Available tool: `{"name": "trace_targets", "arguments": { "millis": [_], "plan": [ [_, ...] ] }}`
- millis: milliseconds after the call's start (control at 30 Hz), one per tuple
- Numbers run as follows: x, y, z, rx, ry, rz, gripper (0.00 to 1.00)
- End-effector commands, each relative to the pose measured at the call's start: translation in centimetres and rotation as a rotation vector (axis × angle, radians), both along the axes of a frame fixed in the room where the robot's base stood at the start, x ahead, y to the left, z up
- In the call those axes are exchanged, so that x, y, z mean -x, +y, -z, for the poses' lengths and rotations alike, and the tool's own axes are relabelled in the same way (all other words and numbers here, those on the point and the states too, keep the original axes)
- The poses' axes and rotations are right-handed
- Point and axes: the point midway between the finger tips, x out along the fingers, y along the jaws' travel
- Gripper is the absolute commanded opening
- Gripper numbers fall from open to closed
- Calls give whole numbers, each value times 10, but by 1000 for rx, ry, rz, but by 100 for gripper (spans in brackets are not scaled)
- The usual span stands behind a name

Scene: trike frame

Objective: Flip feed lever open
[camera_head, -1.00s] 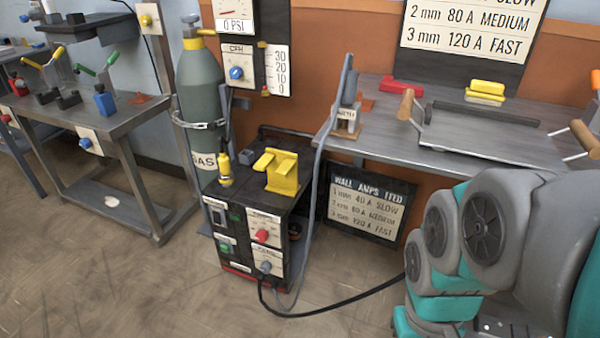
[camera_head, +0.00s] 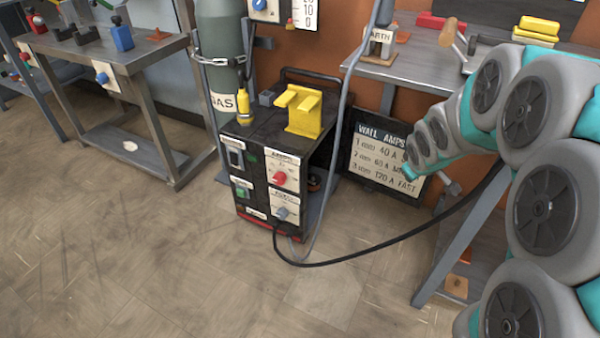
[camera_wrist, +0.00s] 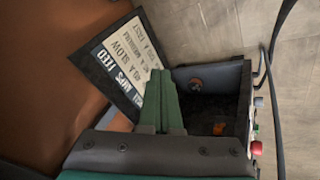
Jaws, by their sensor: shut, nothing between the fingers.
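The black welder box (camera_head: 262,150) stands on the floor, with an open bay (camera_head: 315,180) in its right side. In the wrist view the bay's dark inside (camera_wrist: 205,102) holds a small reddish-brown round part (camera_wrist: 196,84) and an orange part (camera_wrist: 218,128). I cannot make out for sure which part is the feed lever. My gripper (camera_wrist: 160,78) shows as dark green fingers, shut together and empty. In that view they overlap the near edge of the bay and the amps sign. In the head view my arm reaches in from the right; its fingers cannot be made out there.
A wall amps sign (camera_head: 384,160) leans behind the welder. A black cable (camera_head: 390,240) loops from its front to the right. A grey gas cylinder (camera_head: 220,60) stands behind left. Workbenches stand at left (camera_head: 100,50) and right (camera_head: 400,68). The front floor is clear.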

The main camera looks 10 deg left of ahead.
Motion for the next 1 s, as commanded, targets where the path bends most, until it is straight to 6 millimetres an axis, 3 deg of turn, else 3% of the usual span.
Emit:
{"name": "trace_targets", "arguments": {
  "millis": [33,200,400,500,733,867,1000],
  "plan": [
    [-21,3,17,7,-28,-49,0],
    [-83,21,43,25,-154,-225,0],
    [-143,54,78,21,-308,-440,0],
    [-163,75,99,7,-386,-550,0],
    [-189,126,145,-58,-585,-791,0],
    [-186,156,175,-121,-706,-919,0],
    [-169,183,202,-205,-844,-1036,0]
  ]
}}
